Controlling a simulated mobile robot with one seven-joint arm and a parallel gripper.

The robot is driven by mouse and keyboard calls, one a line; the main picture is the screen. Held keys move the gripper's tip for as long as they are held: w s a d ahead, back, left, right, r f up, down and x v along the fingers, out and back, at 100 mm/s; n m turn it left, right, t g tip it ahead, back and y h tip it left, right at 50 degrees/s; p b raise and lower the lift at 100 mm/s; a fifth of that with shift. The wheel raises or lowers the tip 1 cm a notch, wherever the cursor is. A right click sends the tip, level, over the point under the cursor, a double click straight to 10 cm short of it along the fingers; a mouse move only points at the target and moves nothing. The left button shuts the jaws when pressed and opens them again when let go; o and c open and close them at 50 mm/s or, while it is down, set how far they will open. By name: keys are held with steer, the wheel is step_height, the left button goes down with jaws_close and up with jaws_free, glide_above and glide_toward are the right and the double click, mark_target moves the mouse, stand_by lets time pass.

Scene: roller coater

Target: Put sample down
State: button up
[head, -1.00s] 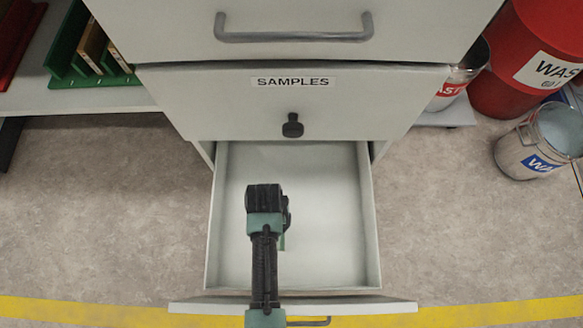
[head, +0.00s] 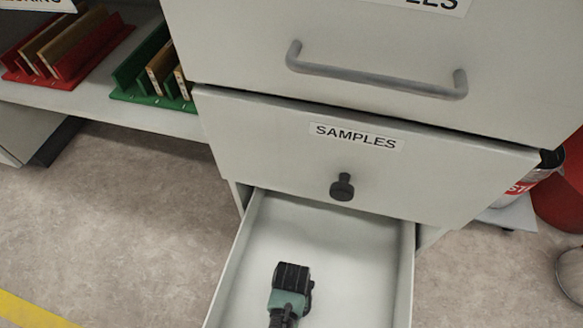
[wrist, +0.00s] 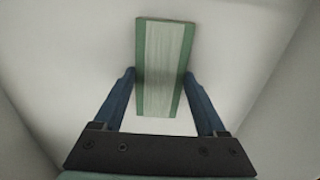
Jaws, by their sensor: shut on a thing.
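The sample (wrist: 165,60) is a flat rectangular piece with a pale, streaked middle and green long edges. In the wrist view it sits between the two blue fingers of my gripper (wrist: 160,76), which is shut on it. In the head view my gripper (head: 291,282) reaches into the open bottom drawer (head: 385,260), over its white floor. The sample is hidden behind my gripper there. Pale drawer walls surround the sample in the wrist view. I cannot tell whether the sample touches the drawer floor.
Above the open drawer is a closed drawer front (head: 300,150) labelled SAMPLES, with a dark knob (head: 342,187). A higher drawer has a grey bar handle (head: 375,75). Red (head: 75,55) and green (head: 150,75) racks with panels stand on the left shelf. Waste containers are at right.

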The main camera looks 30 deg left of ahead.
steer(key=shift+f, duration=0.15)
steer(key=o, duration=1.3)
steer(key=shift+o, duration=0.2)
step_height(320, 180, up, 12)
steer(key=p, duration=0.7)
steer(key=shift+r+p, duration=0.2)
steer(key=shift+p, duration=0.2)
